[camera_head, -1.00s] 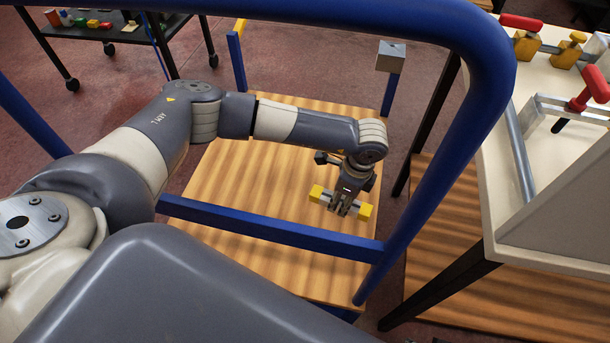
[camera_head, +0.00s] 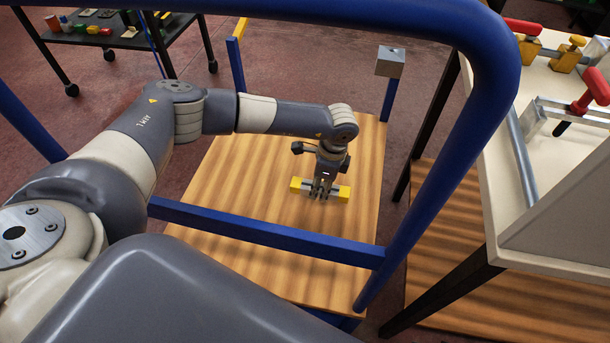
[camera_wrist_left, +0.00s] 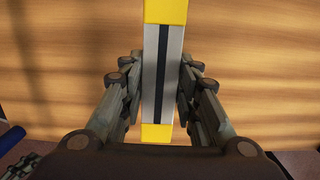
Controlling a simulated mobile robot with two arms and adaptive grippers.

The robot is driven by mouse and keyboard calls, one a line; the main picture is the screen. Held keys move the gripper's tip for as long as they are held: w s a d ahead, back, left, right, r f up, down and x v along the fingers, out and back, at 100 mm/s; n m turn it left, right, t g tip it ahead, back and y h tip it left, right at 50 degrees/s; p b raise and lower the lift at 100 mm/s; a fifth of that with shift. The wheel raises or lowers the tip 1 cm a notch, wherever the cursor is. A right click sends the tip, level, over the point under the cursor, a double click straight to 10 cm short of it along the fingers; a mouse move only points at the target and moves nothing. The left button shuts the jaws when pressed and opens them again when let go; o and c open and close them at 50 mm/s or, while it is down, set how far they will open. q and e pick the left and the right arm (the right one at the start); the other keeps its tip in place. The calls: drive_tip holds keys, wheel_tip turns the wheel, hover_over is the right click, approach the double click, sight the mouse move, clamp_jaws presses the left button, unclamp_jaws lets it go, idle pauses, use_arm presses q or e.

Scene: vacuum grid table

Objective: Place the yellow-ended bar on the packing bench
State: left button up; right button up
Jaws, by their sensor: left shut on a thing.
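The yellow-ended bar (camera_head: 344,194) has a grey middle with a dark lengthwise stripe. My left gripper (camera_head: 321,192) is shut on its middle, over the wooden top (camera_head: 250,190) of a blue-framed stand. In the left wrist view, the bar (camera_wrist_left: 163,12) runs away from me between both fingers of the gripper (camera_wrist_left: 160,85), with yellow at both ends. Whether the bar touches the wood or hangs just above it, I cannot tell. Which surface is the packing bench is not marked. My right gripper is out of view.
A cream table (camera_head: 545,85) with red and yellow clamps stands right. A dark cart (camera_head: 125,42) stands far left. The wood around the bar is clear.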

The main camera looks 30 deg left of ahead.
use_arm(q)
drive_tip(key=w+a, duration=0.1)
drive_tip(key=a, duration=0.1)
drive_tip(key=w+a, duration=0.1)
drive_tip(key=w+a+b, duration=0.1)
drive_tip(key=a, duration=0.1)
drive_tip(key=shift+w+a+f, duration=0.2)
drive_tip(key=shift+a+f, duration=0.1)
drive_tip(key=shift+f, duration=0.05)
drive_tip(key=shift+w+a+f, duration=0.15)
drive_tip(key=shift+a+f, duration=0.2)
drive_tip(key=shift+f, duration=0.35)
drive_tip(key=shift+w+a+f, duration=0.15)
drive_tip(key=shift+a+f, duration=0.15)
drive_tip(key=shift+f, duration=0.55)
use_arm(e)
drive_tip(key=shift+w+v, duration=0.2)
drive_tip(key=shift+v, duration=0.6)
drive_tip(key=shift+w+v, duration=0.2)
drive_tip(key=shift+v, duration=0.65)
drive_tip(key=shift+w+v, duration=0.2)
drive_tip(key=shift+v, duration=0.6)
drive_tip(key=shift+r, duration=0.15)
use_arm(q)
drive_tip(key=shift+f, duration=0.15)
